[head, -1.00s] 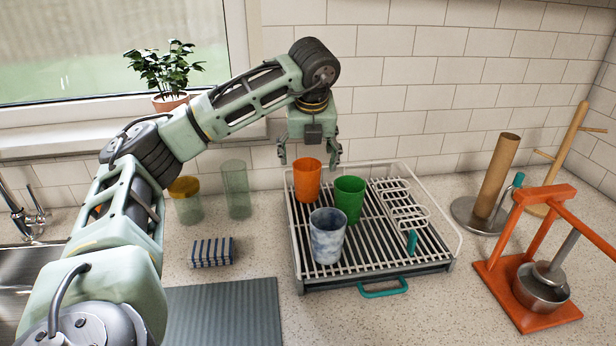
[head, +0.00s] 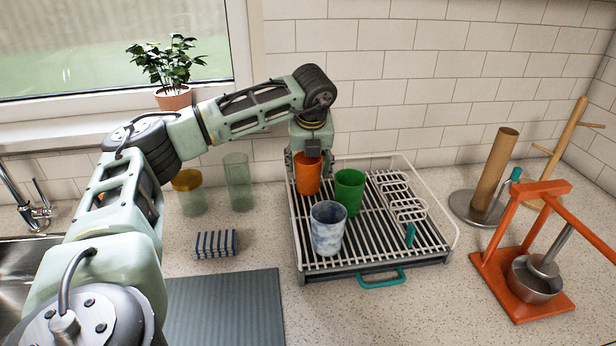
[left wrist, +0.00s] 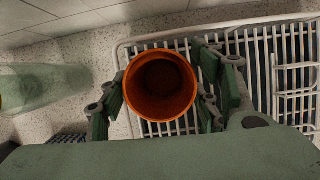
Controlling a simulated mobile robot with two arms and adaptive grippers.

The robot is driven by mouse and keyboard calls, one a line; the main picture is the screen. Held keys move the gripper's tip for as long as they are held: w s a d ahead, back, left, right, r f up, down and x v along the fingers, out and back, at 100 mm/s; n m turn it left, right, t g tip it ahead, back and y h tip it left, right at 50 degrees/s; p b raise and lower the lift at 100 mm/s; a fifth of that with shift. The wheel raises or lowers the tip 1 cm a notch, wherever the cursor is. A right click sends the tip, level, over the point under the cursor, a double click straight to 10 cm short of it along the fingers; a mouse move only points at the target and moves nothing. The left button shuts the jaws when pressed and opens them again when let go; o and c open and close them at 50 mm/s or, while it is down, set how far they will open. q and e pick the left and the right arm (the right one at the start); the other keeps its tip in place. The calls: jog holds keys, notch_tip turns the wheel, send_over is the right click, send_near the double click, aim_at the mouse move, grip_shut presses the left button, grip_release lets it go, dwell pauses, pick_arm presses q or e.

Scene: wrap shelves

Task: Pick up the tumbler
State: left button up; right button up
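An orange tumbler (head: 307,178) stands upright at the back left of the dish rack. My left gripper (head: 308,167) is over it from above, with one finger on each side. In the left wrist view the orange tumbler (left wrist: 161,88) sits mouth-up between the fingers, which are very close to its wall; contact is not clear. A green tumbler (head: 349,194) and a blue-white marbled tumbler (head: 327,231) stand on the rack in front and to the right of it. My right gripper is not in view.
The dish rack (head: 432,251) has a raised wire rim. A clear glass (head: 238,183) and a yellow-lidded jar (head: 190,197) stand to its left, near a striped sponge (head: 216,243). An orange press (head: 520,290) and a paper-roll holder (head: 490,180) are at the right.

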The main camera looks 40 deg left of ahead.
pick_arm(q)
jog(key=c, duration=0.7)
jog(key=shift+r, duration=0.1)
jog(key=shift+c, duration=0.2)
notch_tip(320, 180, up, 10)
jog(key=b, duration=0.1)
